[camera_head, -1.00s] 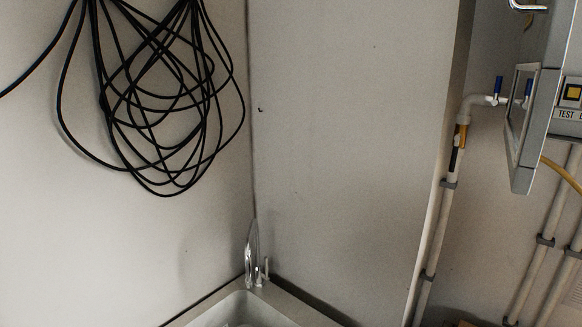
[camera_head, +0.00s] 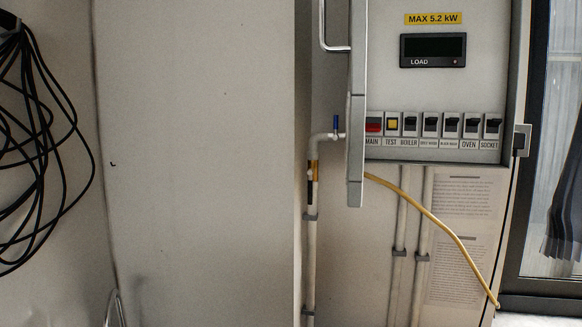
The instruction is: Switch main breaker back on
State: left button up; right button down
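The breaker panel (camera_head: 480,70) is on the right in the head view, with its door (camera_head: 356,120) swung open at its left side. The red main breaker (camera_head: 373,126) is at the left end of the breaker row, above the label MAIN, and close behind the door's edge. Its lever position is too small to tell. To its right are the yellow TEST button (camera_head: 393,125) and several black switches, labelled BOILER through OVEN (camera_head: 471,124) and SOCKET (camera_head: 492,124). The load display (camera_head: 433,49) above is dark. Neither gripper shows in this view.
A yellow hose (camera_head: 430,216) runs below the panel, in front of vertical pipes (camera_head: 399,250) and a printed notice (camera_head: 462,235). A pipe with a blue-handled valve (camera_head: 336,125) is left of the door. Black cables (camera_head: 45,150) hang far left. A dark-framed glass door (camera_head: 535,200) is at right.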

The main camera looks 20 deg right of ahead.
aim_at(369, 126)
jog(key=k+j+z, duration=0.1)
jog(key=z, duration=1.4)
